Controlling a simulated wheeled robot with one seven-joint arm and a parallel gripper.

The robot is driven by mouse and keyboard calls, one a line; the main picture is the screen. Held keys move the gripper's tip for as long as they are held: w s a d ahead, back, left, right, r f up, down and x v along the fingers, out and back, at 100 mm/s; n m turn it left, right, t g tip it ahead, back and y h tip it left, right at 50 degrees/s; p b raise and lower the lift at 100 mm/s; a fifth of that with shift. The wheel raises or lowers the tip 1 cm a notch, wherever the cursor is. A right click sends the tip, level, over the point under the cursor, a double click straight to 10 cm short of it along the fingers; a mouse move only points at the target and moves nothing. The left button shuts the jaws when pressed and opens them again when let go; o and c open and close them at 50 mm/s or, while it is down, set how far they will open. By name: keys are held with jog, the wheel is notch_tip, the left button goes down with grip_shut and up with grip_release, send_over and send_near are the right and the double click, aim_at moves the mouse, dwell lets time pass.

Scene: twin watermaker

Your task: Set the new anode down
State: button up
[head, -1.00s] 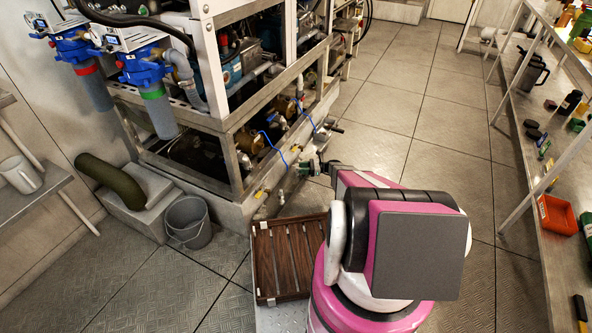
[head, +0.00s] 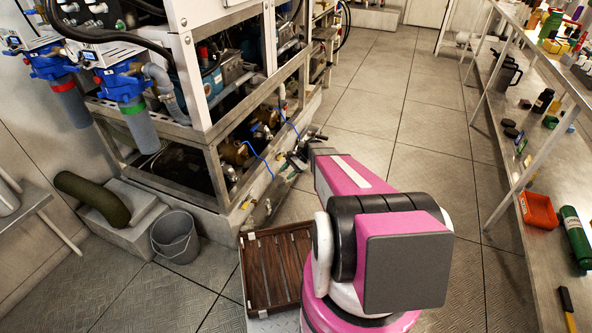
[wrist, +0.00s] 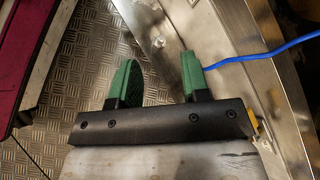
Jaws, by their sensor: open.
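My gripper (wrist: 160,62) shows in the wrist view with its two green fingers apart and nothing between them. In the head view my gripper (head: 295,160) is at the end of my outstretched arm, beside the lower frame of the machine. A small shiny metal piece (wrist: 159,42) lies on the pale metal surface just past the fingertips in the wrist view. I cannot tell whether it is the new anode or a fixed fitting. No other anode can be made out.
The machine's metal plinth (head: 228,222) runs along my gripper's left. A blue cable (wrist: 262,53) reaches close to the right finger. A slatted wooden tray (head: 250,272) is beside my base, and a grey bucket (head: 176,240) stands left. The middle floor is clear.

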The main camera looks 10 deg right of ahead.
jog(key=s+r+n+t+h, duration=0.2)
jog(key=s+r+n+h, duration=0.8)
jog(key=s+r, duration=1.1)
jog(key=shift+a+n, duration=0.3)
